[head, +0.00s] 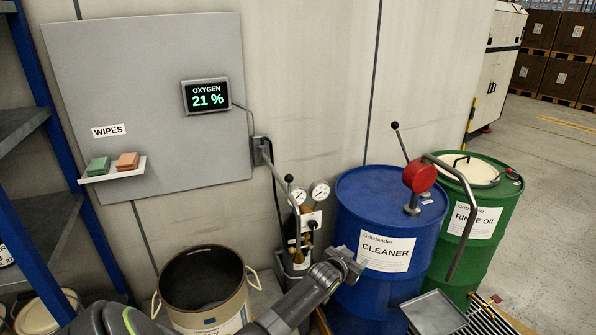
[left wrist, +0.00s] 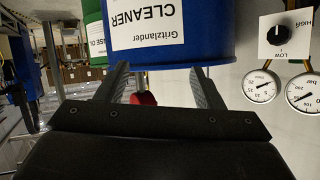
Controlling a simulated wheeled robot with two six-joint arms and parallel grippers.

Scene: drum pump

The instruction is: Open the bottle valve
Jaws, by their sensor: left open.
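The gas bottle stand (head: 301,255) stands against the wall between the open bin and the blue drum. It carries two round gauges (head: 320,194) and a white plate with a black knob (head: 311,224). In the left wrist view, which is upside down, the LOW/HIGH knob (left wrist: 277,36) and a gauge (left wrist: 261,86) show at the right. I cannot make out the bottle valve clearly; my arm hides the lower stand. My left gripper (head: 352,262) is open and empty, right of the stand and in front of the blue drum. My right gripper is not in view.
The blue CLEANER drum (head: 374,205) carries a red-headed pump (head: 419,177). A green RINSE OIL drum (head: 483,225) stands right of it. An open bin (head: 204,283) stands left. The wall display reads OXYGEN 21 % (head: 207,97).

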